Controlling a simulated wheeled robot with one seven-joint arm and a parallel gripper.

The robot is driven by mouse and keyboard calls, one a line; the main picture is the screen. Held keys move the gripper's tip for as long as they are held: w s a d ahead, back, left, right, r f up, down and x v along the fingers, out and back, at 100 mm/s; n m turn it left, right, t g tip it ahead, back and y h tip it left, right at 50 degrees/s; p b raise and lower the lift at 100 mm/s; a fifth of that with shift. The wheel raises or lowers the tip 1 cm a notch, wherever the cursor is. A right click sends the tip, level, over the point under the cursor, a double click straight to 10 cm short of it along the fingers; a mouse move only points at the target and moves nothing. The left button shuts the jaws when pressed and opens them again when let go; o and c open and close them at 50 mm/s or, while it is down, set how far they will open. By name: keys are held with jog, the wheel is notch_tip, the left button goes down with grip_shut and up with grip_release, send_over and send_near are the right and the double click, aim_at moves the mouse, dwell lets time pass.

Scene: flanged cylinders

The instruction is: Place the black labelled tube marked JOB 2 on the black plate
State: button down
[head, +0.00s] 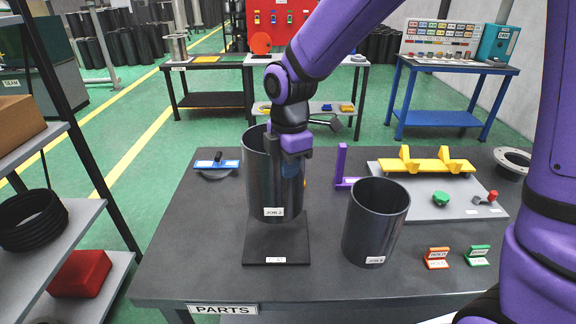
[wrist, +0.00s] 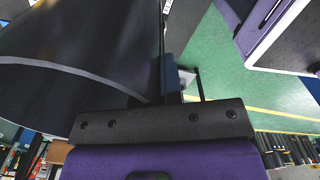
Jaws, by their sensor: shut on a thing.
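The black tube labelled JOB 2 (head: 273,190) is upright in the head view, over the black plate (head: 276,250) on the table. Its lower end appears slightly above the plate or at its back part; I cannot tell whether they touch. My gripper (head: 291,160) is shut on the tube's wall at its right side, near the upper part. In the wrist view, the dark tube wall (wrist: 70,75) fills the left side, by the gripper (wrist: 165,95). The fingertips are mostly hidden.
A second dark tube (head: 375,222) stands just right of the plate. Behind it are a purple bracket (head: 342,168) and a grey board (head: 440,205) with a yellow fixture (head: 425,164). A blue-handled tool (head: 216,165) lies at the back left. The table's front left (head: 195,265) is clear.

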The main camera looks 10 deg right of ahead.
send_over(289, 204)
jog(key=shift+w+a+f, duration=0.1)
jog(key=shift+w+f, duration=0.05)
jog(key=shift+f, duration=5.3)
jog(key=c, duration=1.2)
grip_release()
notch_tip(289, 204, up, 11)
